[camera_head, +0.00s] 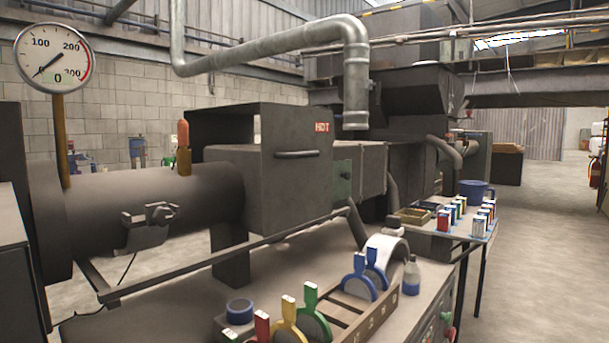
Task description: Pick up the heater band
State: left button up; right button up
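A pale, curved, band-like piece (396,246) stands on the bench at the right end, behind the blue-handled discs. It looks like the heater band, but I cannot be sure; its lower part is hidden by the discs and the rack. Neither of my grippers shows in the head view, so I cannot see anything held.
Floor at right is clear.

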aim_at(390, 244)
jog(key=u, duration=0.45)
jog(key=i+l+u, duration=0.15)
jog(key=l+u, duration=0.45)
jog(key=l, duration=0.25)
jog(key=i+l+u, duration=0.1)
jog(key=l+u, duration=0.2)
jog(key=l, duration=0.15)
